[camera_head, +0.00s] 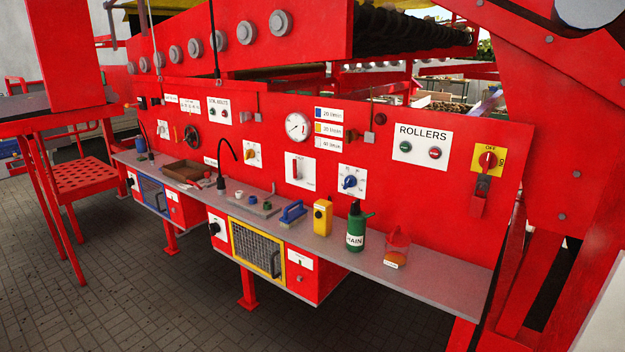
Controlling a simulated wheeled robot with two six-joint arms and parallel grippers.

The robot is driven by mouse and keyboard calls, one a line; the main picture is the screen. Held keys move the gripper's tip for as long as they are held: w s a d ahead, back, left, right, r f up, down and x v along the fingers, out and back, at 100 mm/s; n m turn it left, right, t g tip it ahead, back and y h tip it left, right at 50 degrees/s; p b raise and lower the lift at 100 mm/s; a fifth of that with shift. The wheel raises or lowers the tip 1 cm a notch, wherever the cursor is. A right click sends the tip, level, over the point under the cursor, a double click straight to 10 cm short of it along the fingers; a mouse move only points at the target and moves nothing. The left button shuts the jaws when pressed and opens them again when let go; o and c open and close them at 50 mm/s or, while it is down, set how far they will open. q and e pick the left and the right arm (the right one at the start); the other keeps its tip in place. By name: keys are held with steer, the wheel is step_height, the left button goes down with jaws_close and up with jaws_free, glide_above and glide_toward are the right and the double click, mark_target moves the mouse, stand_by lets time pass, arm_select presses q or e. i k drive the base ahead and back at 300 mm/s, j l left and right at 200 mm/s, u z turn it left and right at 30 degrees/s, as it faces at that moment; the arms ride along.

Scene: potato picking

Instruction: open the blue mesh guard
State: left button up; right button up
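The blue mesh guard (140,190) is a small framed panel on the front of a red box under the grey shelf, at the left of the head view. It sits flush in its opening and looks closed. A dark handle (162,201) is on its right side. The guard is small and far off, so its latch and hinges cannot be made out. Neither of my grippers is in view.
A similar yellow mesh guard (233,247) is nearer, right of the blue one. The grey shelf (440,281) above holds a green bottle (356,228), a yellow device (323,217) and other items. A red perforated step (84,178) stands left. The tiled floor (130,290) in front is clear.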

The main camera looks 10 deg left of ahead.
mark_target(150, 196)
steer(key=i+j, duration=0.2)
steer(key=j, duration=0.2)
steer(key=i+j, duration=0.45)
steer(key=j, duration=0.3)
steer(key=i+j, duration=0.2)
steer(key=j, duration=0.2)
steer(key=i+j, duration=0.2)
steer(key=j, duration=0.15)
steer(key=i+j, duration=0.25)
steer(key=j, duration=0.15)
steer(key=i+j, duration=0.4)
steer(key=i+j+z, duration=0.1)
steer(key=i+j, duration=0.3)
steer(key=j, duration=0.2)
steer(key=i+j, duration=0.4)
steer(key=j, duration=0.15)
